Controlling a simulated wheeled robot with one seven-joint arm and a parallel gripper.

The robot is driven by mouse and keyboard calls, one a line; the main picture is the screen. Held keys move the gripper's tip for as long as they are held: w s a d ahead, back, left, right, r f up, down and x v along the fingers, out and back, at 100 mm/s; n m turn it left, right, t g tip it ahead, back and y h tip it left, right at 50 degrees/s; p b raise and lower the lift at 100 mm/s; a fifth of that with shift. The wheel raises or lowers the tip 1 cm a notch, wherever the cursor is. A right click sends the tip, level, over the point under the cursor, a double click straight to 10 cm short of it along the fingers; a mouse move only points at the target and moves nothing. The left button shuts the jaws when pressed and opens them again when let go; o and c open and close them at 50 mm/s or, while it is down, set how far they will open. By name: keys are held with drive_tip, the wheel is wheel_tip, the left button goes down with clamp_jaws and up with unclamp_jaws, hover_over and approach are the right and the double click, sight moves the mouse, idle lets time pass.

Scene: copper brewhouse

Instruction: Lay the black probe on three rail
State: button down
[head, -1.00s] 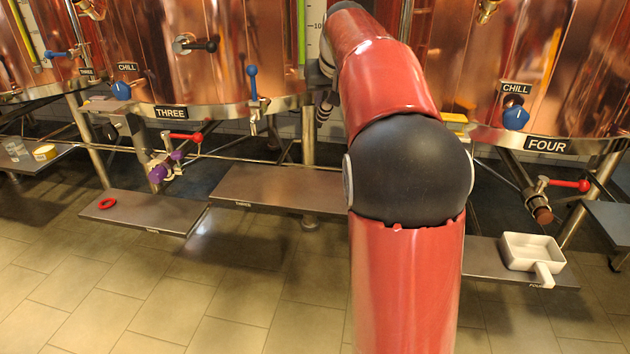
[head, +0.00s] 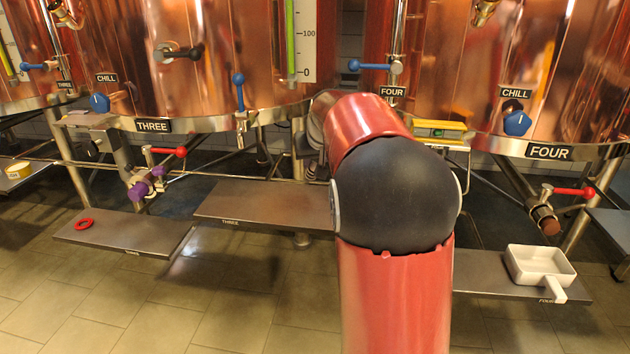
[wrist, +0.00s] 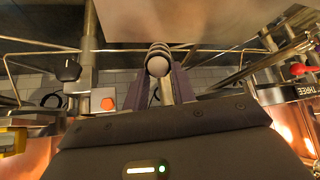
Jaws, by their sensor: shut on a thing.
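My gripper (wrist: 158,82) shows in the wrist view, its two dark purplish fingers closed on a ribbed rod-like thing with a pale rounded end, which I take to be the black probe (wrist: 158,64). Its lower part is hidden by the gripper body. In the head view my own arm hides the gripper and what it holds. The three rail (head: 265,203) is the flat grey-brown shelf labelled THREE, left of my arm in the head view. Its visible top is bare, and its right end is behind my arm.
A lower shelf (head: 125,232) at left bears a red ring (head: 84,224). The FOUR shelf (head: 485,271) at right bears a white handled pan (head: 540,266). Copper vats stand behind, with valves such as the red-handled one (head: 165,152). A yellow-topped box (head: 440,125) is behind my arm.

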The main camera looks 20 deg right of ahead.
sight(311, 175)
wheel_tip(311, 175, down, 5)
drive_tip(key=shift+r+b, duration=0.2)
drive_tip(key=shift+b, duration=0.35)
drive_tip(key=c, duration=1.1)
unclamp_jaws()
drive_tip(key=shift+c, duration=0.2)
